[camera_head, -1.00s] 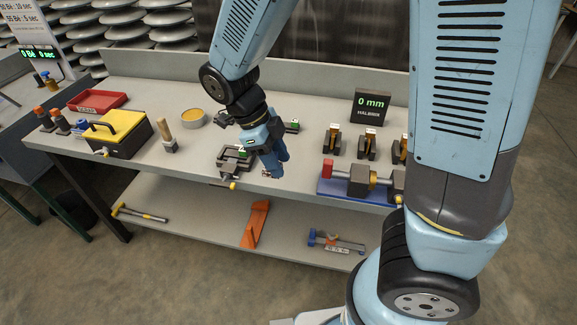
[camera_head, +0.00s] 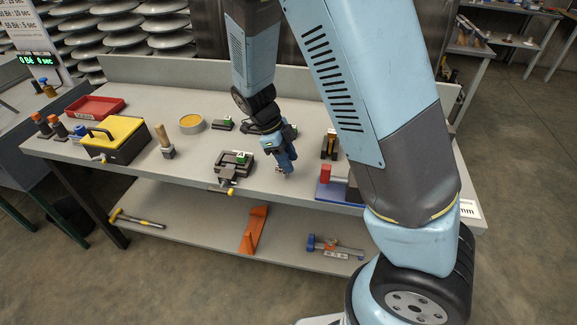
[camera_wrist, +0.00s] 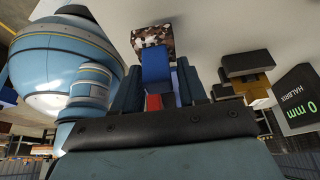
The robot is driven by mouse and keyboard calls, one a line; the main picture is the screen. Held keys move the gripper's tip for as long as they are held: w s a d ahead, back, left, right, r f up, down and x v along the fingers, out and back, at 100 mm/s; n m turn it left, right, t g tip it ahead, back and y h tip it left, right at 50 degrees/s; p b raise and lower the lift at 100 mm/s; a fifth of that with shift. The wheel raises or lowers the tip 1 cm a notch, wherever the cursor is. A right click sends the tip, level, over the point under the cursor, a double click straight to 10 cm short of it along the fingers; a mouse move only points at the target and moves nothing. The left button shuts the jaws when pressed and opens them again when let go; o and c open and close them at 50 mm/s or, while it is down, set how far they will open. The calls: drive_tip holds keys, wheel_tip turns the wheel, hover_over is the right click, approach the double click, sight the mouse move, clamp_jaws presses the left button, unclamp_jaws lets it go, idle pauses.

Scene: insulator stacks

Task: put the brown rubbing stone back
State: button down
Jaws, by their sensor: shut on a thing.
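A brown speckled block, which looks like the rubbing stone (camera_wrist: 152,37), shows at the tip of my gripper (camera_wrist: 157,75) in the wrist view. A blue piece (camera_wrist: 156,64) with a red part behind it sits between the two dark fingers, below the block. The gripper is shut. In the head view my gripper (camera_head: 284,165) points down over the front part of the bench (camera_head: 200,165), right of a dark clamp-like fixture (camera_head: 233,168) with a green tag. The stone is only a small patch at its tip there. I cannot tell whether it touches the bench.
A yellow-lidded box (camera_head: 115,137), a wooden-handled tool (camera_head: 165,141), a round tin (camera_head: 191,123) and a red tray (camera_head: 96,107) stand to the left. A blue-based fixture (camera_head: 335,190) is close on the right, partly behind my arm. The lower shelf holds an orange piece (camera_head: 254,229).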

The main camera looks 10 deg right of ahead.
drive_tip(key=shift+w+d+f, duration=0.15)
drive_tip(key=shift+w+f, duration=0.05)
drive_tip(key=shift+f, duration=1.55)
drive_tip(key=c, duration=0.6)
unclamp_jaws()
